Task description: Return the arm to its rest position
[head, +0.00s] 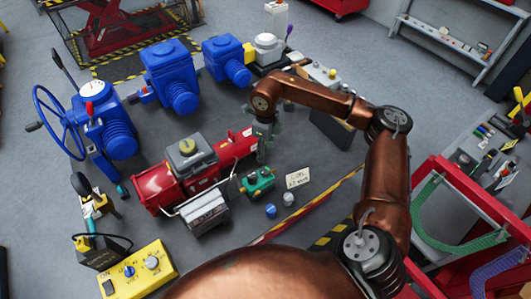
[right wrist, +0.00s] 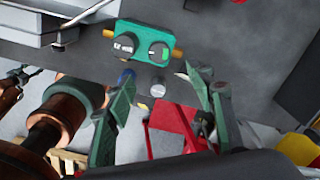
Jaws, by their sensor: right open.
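My right arm (head: 387,180) is copper-coloured and reaches up from the bottom right of the head view, then bends left over the work area. My right gripper (head: 262,152) hangs down from its end, beside the red actuator (head: 165,185). In the right wrist view the two green fingers of my right gripper (right wrist: 160,82) are spread, with nothing held between them. A teal box with two dials (right wrist: 144,45) lies beyond the fingertips; it also shows in the head view (head: 258,181). My left gripper is not visible in the head view.
Blue actuators (head: 170,75) and a blue handwheel (head: 57,122) stand at the back and left. A yellow control box (head: 138,271) sits at the lower left. A paper sign (head: 298,177) and small blue and silver caps lie near the teal box. A red-framed rack (head: 450,180) stands right of my arm.

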